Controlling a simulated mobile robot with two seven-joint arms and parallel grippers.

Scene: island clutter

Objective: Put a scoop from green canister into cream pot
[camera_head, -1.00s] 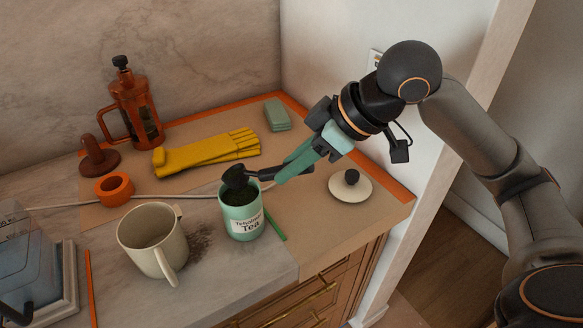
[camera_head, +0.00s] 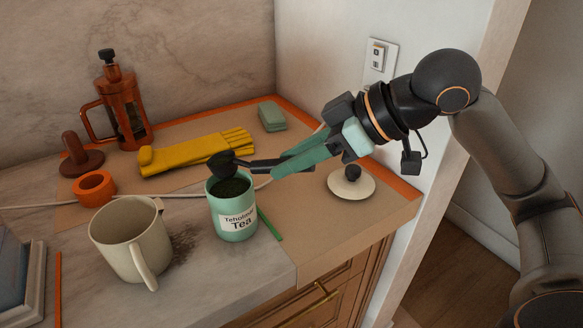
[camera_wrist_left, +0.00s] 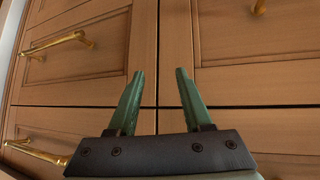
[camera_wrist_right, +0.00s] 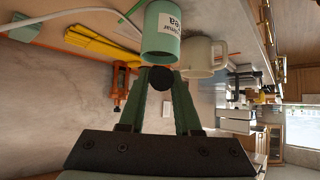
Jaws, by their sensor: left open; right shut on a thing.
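The green canister (camera_head: 233,222), labelled Tea, stands open on the counter with dark tea inside. The cream pot (camera_head: 125,245) stands open to its left, its handle toward the front. My right gripper (camera_head: 278,166) is shut on the handle of a black scoop (camera_head: 222,163). The scoop's bowl is at the canister's mouth, over its far rim; whether it holds tea I cannot tell. In the right wrist view the canister (camera_wrist_right: 160,35) and the pot (camera_wrist_right: 198,55) are beyond the fingertips. My left gripper (camera_wrist_left: 160,75) is open and empty, facing the cabinet drawers.
A cream lid with a black knob (camera_head: 351,186) lies to the right. Yellow gloves (camera_head: 195,153), an orange ring (camera_head: 94,188), a French press (camera_head: 122,105) and a green sponge (camera_head: 272,117) stand behind. Dark crumbs (camera_head: 184,243) lie between pot and canister.

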